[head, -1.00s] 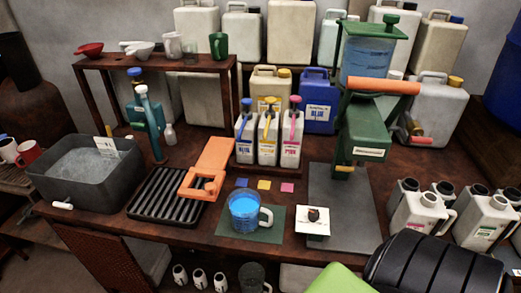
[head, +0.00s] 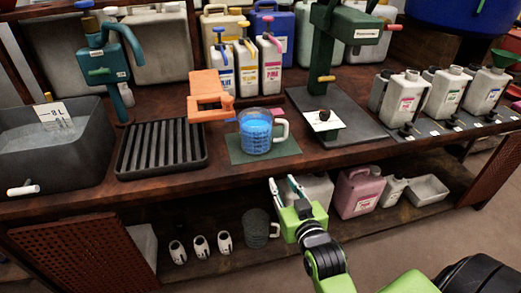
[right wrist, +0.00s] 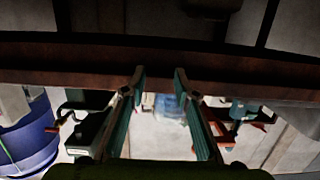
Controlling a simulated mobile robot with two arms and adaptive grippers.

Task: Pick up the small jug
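A clear jug with blue liquid and a pale handle on its right (head: 256,133) stands upright on a dark green mat (head: 286,148) on the table. A darker, empty-looking jug (head: 256,229) stands on the lower shelf. I cannot tell from looks alone which is the small jug. My right gripper (head: 284,184) is in front of the table edge, below and right of the blue jug, with fingers apart and nothing between them. In the right wrist view its open fingers (right wrist: 160,72) frame a blurred blue shape, apparently the jug (right wrist: 170,108). My left gripper is not in view.
An orange stand (head: 207,95) is close on the left of the blue jug, beside a black ribbed tray (head: 162,146). A white card (head: 325,121) lies to the right on a grey plate (head: 352,130). The table's front edge lies between gripper and jug.

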